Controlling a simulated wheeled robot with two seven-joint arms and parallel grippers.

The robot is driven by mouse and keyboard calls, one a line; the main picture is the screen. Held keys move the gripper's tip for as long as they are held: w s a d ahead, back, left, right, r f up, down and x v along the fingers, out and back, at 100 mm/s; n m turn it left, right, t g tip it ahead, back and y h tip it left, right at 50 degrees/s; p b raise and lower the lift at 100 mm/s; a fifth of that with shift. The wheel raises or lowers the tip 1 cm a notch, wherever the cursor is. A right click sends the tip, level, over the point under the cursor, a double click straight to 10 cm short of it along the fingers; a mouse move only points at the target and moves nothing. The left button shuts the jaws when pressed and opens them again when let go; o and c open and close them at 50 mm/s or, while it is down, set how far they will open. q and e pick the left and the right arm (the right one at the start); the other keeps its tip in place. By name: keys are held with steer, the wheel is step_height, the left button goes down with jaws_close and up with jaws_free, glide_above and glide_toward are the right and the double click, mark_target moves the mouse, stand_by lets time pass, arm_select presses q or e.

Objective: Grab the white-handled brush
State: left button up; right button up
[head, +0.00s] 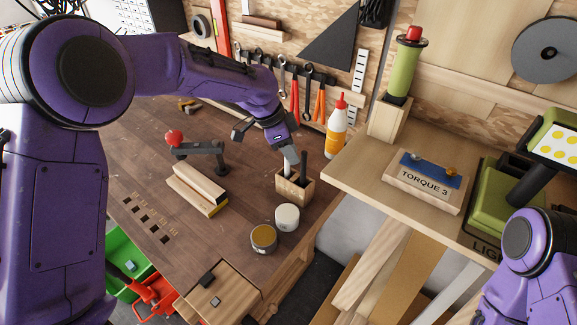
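A small wooden holder (295,189) stands on the workbench, right of centre. A pale upright handle (287,171), which looks like the white-handled brush, rises from it, and a dark handle (303,167) stands beside it. My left gripper (288,157) reaches down from above, right at the top of the pale handle. The fingers overlap the handle in this view, so I cannot tell whether they are open around it or shut on it. The brush's lower end is hidden inside the holder. My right arm shows at the lower right, but its gripper is out of view.
A white-and-orange glue bottle (337,127) stands just behind the holder. A white jar (287,217) and an open tin (263,239) stand in front. A clamp (205,153) and wooden block (199,188) lie left. A raised shelf (349,174) borders the right.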

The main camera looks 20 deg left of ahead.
arm_select(q)
jaws_close()
steer(key=shift+r, duration=0.1)
